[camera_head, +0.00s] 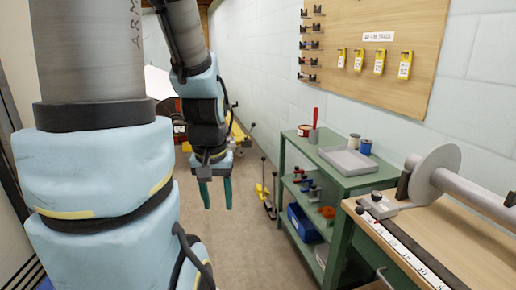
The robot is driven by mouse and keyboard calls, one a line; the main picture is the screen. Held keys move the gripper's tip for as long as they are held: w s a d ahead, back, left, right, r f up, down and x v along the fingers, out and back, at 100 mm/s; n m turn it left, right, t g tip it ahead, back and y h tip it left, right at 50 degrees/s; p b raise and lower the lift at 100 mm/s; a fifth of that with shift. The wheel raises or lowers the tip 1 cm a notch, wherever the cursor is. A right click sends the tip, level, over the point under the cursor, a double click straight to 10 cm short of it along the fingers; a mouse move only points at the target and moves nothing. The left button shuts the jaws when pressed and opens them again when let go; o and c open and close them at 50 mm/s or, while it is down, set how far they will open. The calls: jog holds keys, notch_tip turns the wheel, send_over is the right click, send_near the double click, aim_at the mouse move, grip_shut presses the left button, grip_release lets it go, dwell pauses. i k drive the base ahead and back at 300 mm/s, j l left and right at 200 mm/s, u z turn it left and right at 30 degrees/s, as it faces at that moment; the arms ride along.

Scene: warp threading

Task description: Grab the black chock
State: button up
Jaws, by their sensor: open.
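My gripper (216,194) hangs with its two green fingers pointing down, apart and empty, above the floor left of the green cart. No black chock is clear beyond doubt. A dark upright block (402,188) stands against the grey roller's round flange (434,172). Another dark block (510,199) shows at the right edge by the roller. My gripper is far from all of these.
A green cart (336,182) holds a grey tray (347,161), spools and a red-handled tool, with a blue bin (304,223) below. Yellow-and-black tools (264,194) stand on the floor beside it. A pegboard (376,50) hangs on the wall. Floor below my gripper is clear.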

aim_at(270, 207)
jog(key=i+l, duration=0.1)
jog(key=i, duration=1.95)
jog(key=i+u, duration=0.2)
jog(key=i, duration=0.2)
jog(key=i+l+u, duration=0.2)
jog(key=i, duration=0.25)
jog(key=i+u, duration=0.15)
jog(key=i, duration=0.25)
